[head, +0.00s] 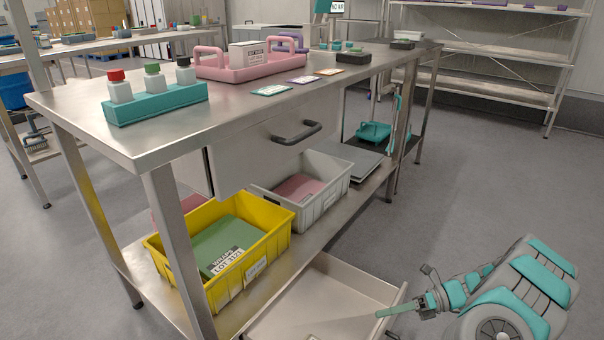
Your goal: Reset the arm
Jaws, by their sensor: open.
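My gripper (398,310) is at the lower right, at the end of my low, folded grey and teal arm. One teal finger shows clearly, pointing left over the right end of an open, shallow metal drawer (345,282). The jaws are open, and I see nothing held between them. Whether the finger touches the drawer's edge I cannot tell. The drawer sticks out low beside the steel table (110,135), and the picture's bottom edge cuts it off.
On the table's lower shelf are a yellow bin (281,216) with a green packet and a grey bin (325,205). An upper drawer (245,155) with a dark handle is closed. A teal bottle rack (155,103) and pink tray (225,73) stand on top.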

